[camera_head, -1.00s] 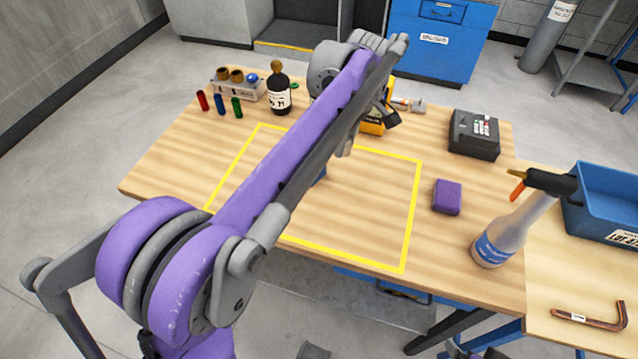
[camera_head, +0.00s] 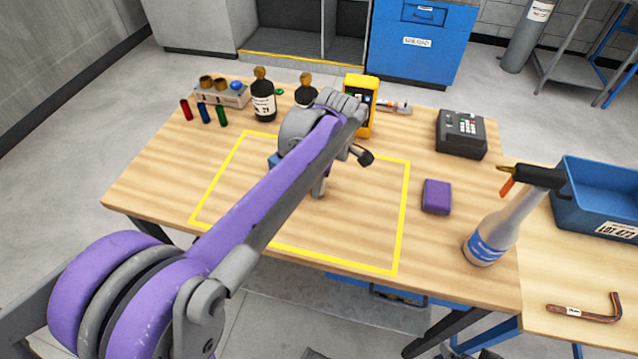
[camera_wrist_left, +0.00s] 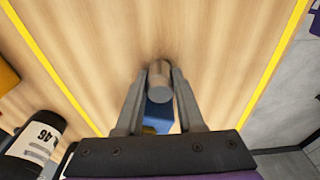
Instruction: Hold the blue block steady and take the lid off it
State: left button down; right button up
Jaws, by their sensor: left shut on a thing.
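My left gripper (camera_head: 319,186) is over the yellow-outlined area of the table, pointing down, partly behind its own arm. In the left wrist view its fingertips (camera_wrist_left: 159,82) are shut on a short grey cylinder (camera_wrist_left: 160,84). I cannot tell whether this cylinder is the lid. A piece of the blue block (camera_head: 273,160) shows left of my wrist in the head view; my arm hides most of it. Blue also shows between the fingers in the wrist view (camera_wrist_left: 159,114), below the cylinder. My right gripper is not in view.
A purple block (camera_head: 436,196) and a spray bottle (camera_head: 490,240) stand right of the yellow outline (camera_head: 404,215). Dark bottles (camera_head: 263,100), a yellow meter (camera_head: 361,97) and a rack (camera_head: 222,95) stand at the back. The right part of the outlined area is clear.

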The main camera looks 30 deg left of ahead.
pick_arm(q)
jog(key=shift+f, duration=0.3)
jog(key=c, duration=0.5)
grip_release()
jog(key=r, duration=0.4)
jog(key=d+r+p, duration=0.1)
jog(key=r, duration=0.7)
jog(key=shift+w+d+r+p, duration=0.1)
jog(key=shift+d+p, duration=0.3)
